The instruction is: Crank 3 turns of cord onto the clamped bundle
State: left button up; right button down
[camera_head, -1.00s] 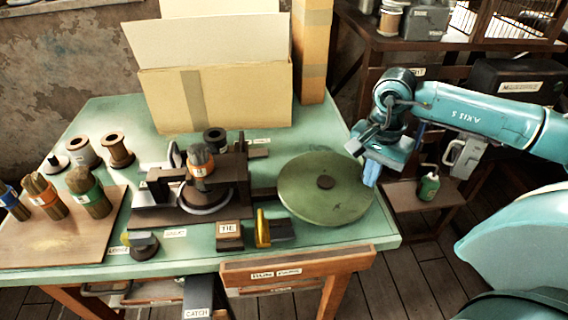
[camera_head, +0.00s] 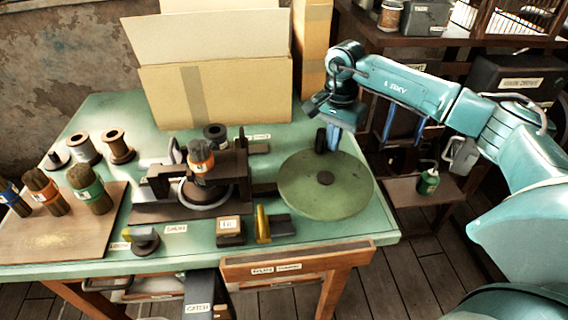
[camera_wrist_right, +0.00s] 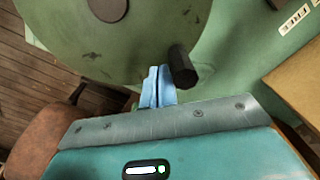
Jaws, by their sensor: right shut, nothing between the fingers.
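The green handwheel (camera_head: 335,203) lies flat at the right of the table, with a dark hub at its middle. Its dark upright knob (camera_head: 321,140) stands at the far rim and also shows in the right wrist view (camera_wrist_right: 183,66). My right gripper (camera_head: 334,138) is at that rim, just beside the knob. Its blue fingers (camera_wrist_right: 157,88) are shut together with nothing between them; whether they touch the knob is unclear. The bundle with an orange band (camera_head: 200,157) stands upright in the dark press (camera_head: 225,170). I cannot make out the cord turns. My left gripper is out of view.
A tray (camera_head: 60,242) with several banded bundles is at the left, with spools (camera_head: 115,146) behind. The TIE block (camera_head: 229,231) sits in front of the press.

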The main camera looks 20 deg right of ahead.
aim_at(285, 165)
jog(key=a, duration=0.2)
jog(key=w+a, duration=0.1)
jog(key=a, duration=0.2)
jog(key=w+a, duration=0.1)
jog(key=a, duration=0.1)
jog(key=shift+a, duration=0.2)
jog(key=s+a, duration=0.2)
jog(key=a, duration=0.1)
jog(key=s+a, duration=0.1)
jog(key=a, duration=0.1)
jog(key=shift+a, duration=0.25)
jog(key=shift+w+d+b, duration=0.2)
jog(key=shift+w+b, duration=0.05)
jog(key=shift+w, duration=0.2)
jog(key=shift+w+d+b, duration=0.2)
jog(key=shift+w+b, duration=0.05)
jog(key=shift+w, duration=0.2)
notch_tip(285, 165, up, 8)
jog(key=p, duration=0.4)
jog(key=shift+p, duration=0.3)
